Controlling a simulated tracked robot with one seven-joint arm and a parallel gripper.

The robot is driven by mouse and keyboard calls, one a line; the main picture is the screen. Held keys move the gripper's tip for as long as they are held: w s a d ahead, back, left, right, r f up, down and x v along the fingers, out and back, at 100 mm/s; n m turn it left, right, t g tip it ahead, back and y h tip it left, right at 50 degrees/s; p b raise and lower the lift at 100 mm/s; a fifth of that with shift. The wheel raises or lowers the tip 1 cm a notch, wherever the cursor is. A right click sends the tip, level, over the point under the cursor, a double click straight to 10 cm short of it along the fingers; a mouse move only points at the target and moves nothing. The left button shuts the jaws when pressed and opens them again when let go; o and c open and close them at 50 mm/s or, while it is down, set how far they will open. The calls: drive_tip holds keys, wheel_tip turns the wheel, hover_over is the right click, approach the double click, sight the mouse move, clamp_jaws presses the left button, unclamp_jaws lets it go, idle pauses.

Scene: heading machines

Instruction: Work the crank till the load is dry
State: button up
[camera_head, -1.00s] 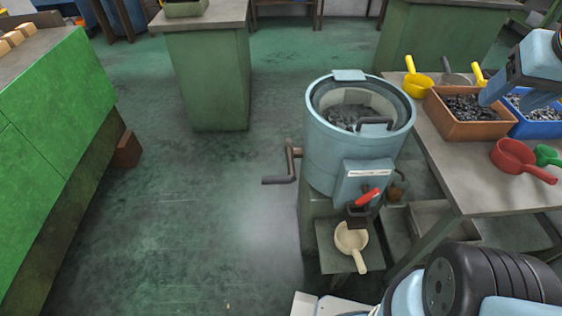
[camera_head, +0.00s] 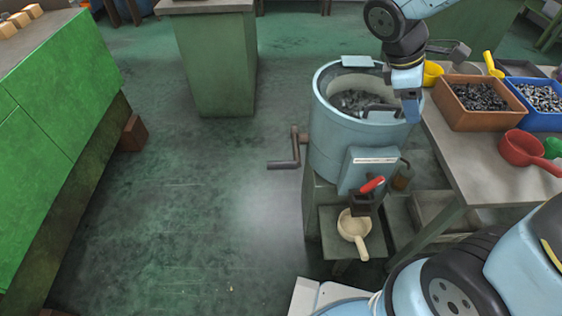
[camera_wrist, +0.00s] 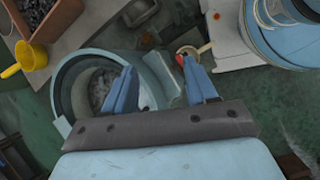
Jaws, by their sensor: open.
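A pale blue drum (camera_head: 335,140) stands upright on a green stand, open at the top. Grey metal pieces, the load (camera_head: 352,100), lie inside it; I cannot tell whether they are wet. The brown crank (camera_head: 294,150) sticks out from the drum's left side, its grip pointing left. My gripper (camera_head: 411,110) hangs fingers down by the drum's right rim, apart from the crank. In the wrist view my gripper (camera_wrist: 160,88) is open with nothing between its blue fingers, and the drum (camera_wrist: 62,88) lies beyond them. I cannot make out the crank there.
A red-handled spout (camera_head: 371,186) is on the drum's front, with a cream scoop (camera_head: 353,228) below. The right table holds a brown bin (camera_head: 480,118), a blue bin (camera_head: 540,124) and a red scoop (camera_head: 520,148). The floor left of the drum is clear up to a green cabinet (camera_head: 60,130).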

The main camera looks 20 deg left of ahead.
drive_tip(key=w+a+f+n+t+h, duration=0.1)
drive_tip(key=a+f+n+t+h, duration=0.15)
drive_tip(key=a+f+n, duration=0.6)
drive_tip(key=n+t+y, duration=0.6)
drive_tip(key=n+t, duration=0.8)
drive_tip(key=n, duration=1.4)
approach(282, 162)
drive_tip(key=shift+g, duration=0.35)
drive_tip(key=w, duration=0.3)
drive_tip(key=w+f, duration=0.1)
drive_tip(key=w, duration=0.7)
drive_tip(key=shift+w+d+f, duration=0.15)
drive_tip(key=shift+d+f, duration=0.15)
drive_tip(key=shift+f, duration=0.05)
drive_tip(key=shift+c, duration=0.5)
clamp_jaws()
